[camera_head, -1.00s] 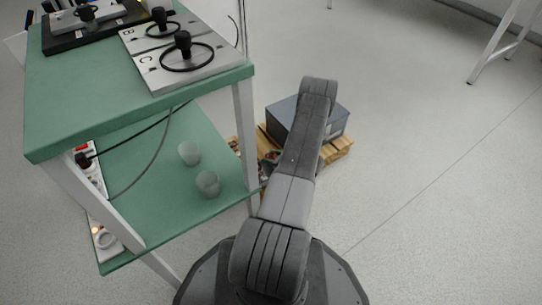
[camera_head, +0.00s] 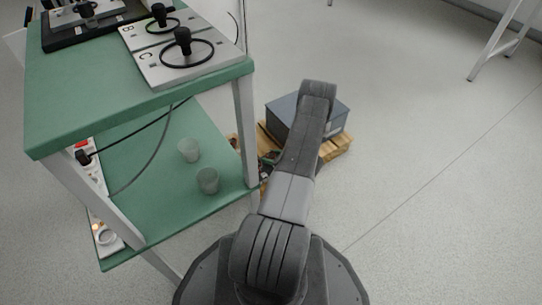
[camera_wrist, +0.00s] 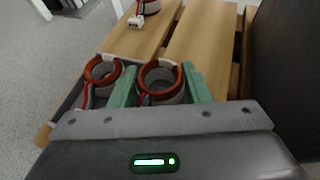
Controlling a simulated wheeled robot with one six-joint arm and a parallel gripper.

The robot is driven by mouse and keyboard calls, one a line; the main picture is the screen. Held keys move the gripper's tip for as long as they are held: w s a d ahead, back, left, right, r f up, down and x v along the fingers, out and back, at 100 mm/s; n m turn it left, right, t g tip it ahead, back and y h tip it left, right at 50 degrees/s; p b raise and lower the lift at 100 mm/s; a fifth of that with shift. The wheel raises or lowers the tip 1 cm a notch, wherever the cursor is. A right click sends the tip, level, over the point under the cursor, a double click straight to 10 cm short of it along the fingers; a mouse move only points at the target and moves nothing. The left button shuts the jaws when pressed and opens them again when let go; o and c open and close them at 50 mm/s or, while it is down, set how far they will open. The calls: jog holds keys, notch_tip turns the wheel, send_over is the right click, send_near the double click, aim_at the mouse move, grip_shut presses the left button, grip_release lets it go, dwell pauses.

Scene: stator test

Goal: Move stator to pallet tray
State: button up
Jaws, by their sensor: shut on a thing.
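My gripper (camera_wrist: 160,84) has two green fingers shut on a stator (camera_wrist: 163,92), a grey ring with a copper-red winding, standing upright between them. A second, similar stator (camera_wrist: 101,76) with red wires stands just left of the left finger, inside the grey-edged tray (camera_wrist: 71,98). The tray rests on the wooden pallet (camera_wrist: 205,42). Whether the held stator touches the tray floor is hidden by the gripper body. In the head view my arm hides the gripper, and the pallet (camera_head: 338,146) shows behind it on the floor.
Another copper-wound part with a white connector (camera_wrist: 136,21) is on the far planks. A large dark grey box (camera_head: 285,112) stands on the pallet, close to the gripper's right. The green two-level table (camera_head: 90,85) stands left, with two cups (camera_head: 208,181) on its lower shelf.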

jog(key=shift+s+f, duration=0.1)
jog(key=shift+f, duration=0.5)
dwell(0.3)
jog(key=o, duration=1)
jog(key=shift+r, duration=0.1)
jog(key=shift+o, duration=0.4)
jog(key=p, duration=0.3)
jog(key=shift+s+d+r, duration=0.1)
jog(key=shift+d+r, duration=0.2)
jog(key=shift+o, duration=0.2)
jog(key=p, duration=0.2)
jog(key=d+p, duration=0.1)
jog(key=p, duration=0.1)
jog(key=shift+s+d+r+p, duration=0.1)
jog(key=shift+s+r+p, duration=0.15)
jog(key=shift+s+p, duration=0.1)
jog(key=shift+s+d+r+p, duration=0.25)
jog(key=shift+d+p, duration=0.15)
jog(key=shift+p, duration=0.6)
jog(key=p+v, duration=0.9)
jog(key=v, duration=0.1)
jog(key=shift+s+d+r, duration=0.15)
jog(key=shift+s+r, duration=0.1)
jog(key=shift+r, duration=0.05)
